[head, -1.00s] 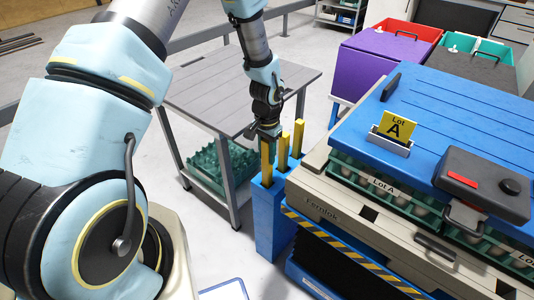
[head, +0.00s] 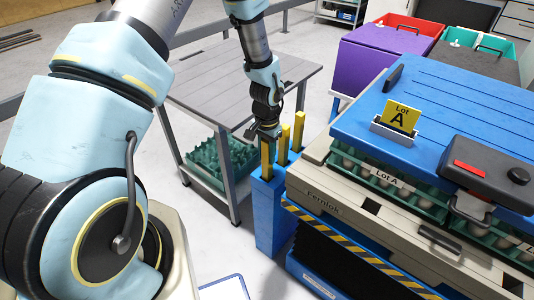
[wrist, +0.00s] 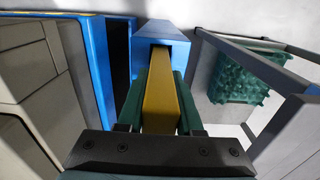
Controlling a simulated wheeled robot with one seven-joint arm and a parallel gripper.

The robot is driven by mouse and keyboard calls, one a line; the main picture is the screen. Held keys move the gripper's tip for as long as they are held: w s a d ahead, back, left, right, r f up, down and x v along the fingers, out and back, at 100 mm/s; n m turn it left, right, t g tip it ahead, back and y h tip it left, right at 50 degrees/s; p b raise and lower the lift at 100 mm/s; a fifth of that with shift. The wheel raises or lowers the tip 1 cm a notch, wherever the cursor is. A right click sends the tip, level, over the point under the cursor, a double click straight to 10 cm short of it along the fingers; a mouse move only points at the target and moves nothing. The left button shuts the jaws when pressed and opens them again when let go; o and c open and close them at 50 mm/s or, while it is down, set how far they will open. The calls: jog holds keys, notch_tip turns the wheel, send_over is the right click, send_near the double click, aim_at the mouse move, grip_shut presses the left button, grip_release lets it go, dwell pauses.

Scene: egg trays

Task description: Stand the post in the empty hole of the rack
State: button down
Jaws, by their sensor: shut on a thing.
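My gripper (head: 268,138) is shut on a yellow square post (head: 267,160), which is upright over the near end of the blue rack (head: 271,220). In the wrist view the green fingers (wrist: 160,100) press on both sides of the post (wrist: 160,95). The far end of the post meets the dark hole in the top of the rack (wrist: 162,33) and seems to be inside it. How deep it sits is hidden. Two other yellow posts stand in the rack behind, a middle one (head: 284,145) and a far one (head: 298,131).
A beige and blue machine (head: 350,205) with egg trays and a Lot A sign (head: 401,116) stands close on the right of the rack. A grey table (head: 235,95) with a green tray (head: 222,160) on its lower shelf is at the left.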

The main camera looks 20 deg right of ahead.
jog(key=shift+c, duration=2.4)
grip_release()
jog(key=shift+r, duration=0.1)
notch_tip(320, 180, up, 11)
jog(key=shift+f+b, duration=0.2)
jog(key=shift+b, duration=0.55)
jog(key=w+a+r+n, duration=0.1)
jog(key=a+r+n, duration=0.25)
jog(key=a, duration=0.45)
jog(key=w+a+r+n, duration=0.15)
jog(key=a+r, duration=0.25)
jog(key=a, duration=0.4)
jog(key=s+a+r+n, duration=0.2)
jog(key=s+a+n, duration=0.1)
jog(key=a, duration=0.4)
jog(key=s+a+r+n+t, duration=0.1)
jog(key=s+a+r+n, duration=0.2)
jog(key=a, duration=0.4)
jog(key=shift+s+r+t, duration=0.15)
jog(key=shift+s+t, duration=0.1)
jog(key=shift+t, duration=0.05)
